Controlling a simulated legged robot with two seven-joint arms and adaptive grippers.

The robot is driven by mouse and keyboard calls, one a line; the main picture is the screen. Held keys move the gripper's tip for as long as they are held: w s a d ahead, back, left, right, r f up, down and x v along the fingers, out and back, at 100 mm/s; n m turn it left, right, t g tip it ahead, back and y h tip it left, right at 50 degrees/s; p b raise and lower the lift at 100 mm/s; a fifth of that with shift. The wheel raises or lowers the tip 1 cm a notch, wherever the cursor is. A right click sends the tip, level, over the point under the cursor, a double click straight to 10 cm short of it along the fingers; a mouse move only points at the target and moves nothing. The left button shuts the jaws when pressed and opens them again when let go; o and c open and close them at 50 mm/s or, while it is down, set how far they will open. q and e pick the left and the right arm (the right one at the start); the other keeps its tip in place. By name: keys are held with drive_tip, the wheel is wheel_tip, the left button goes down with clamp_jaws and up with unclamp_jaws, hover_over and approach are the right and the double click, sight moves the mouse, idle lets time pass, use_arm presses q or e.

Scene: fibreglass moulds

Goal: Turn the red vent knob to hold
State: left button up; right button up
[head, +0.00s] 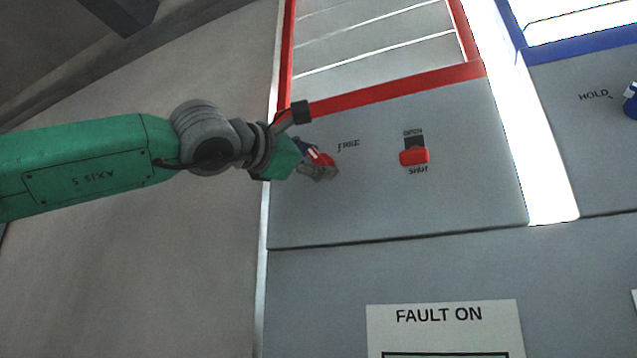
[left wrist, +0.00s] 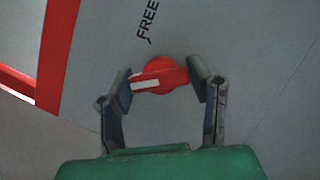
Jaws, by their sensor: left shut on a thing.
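The red vent knob (head: 322,158) is on the grey panel, below and left of the word FREE in the head view. In the left wrist view the red knob (left wrist: 160,75) has a white stripe at its left end, and FREE is printed above it. My left gripper (head: 318,168) is at the knob, with one finger on each side. In the left wrist view the left gripper (left wrist: 165,85) is shut on the knob. The HOLD mark for this knob is not visible, and the arm hides part of the panel. My right gripper is not in view.
A red OPEN/SHUT slider (head: 414,157) is right of the knob, at its lower end by SHUT. A blue knob (head: 631,100) with a HOLD label is at the far right. A FAULT ON sign (head: 440,316) is below.

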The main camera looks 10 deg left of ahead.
use_arm(q)
drive_tip(key=shift+w+d+f+n+t+b, duration=0.15)
drive_tip(key=shift+f+n+t+b, duration=0.35)
drive_tip(key=shift+n+b, duration=0.65)
drive_tip(key=shift+n+y, duration=0.25)
drive_tip(key=shift+y, duration=0.05)
drive_tip(key=o, duration=1.2)
drive_tip(key=shift+r, duration=0.1)
drive_tip(key=shift+c, duration=0.2)
drive_tip(key=shift+r, duration=0.15)
drive_tip(key=shift+a, duration=0.2)
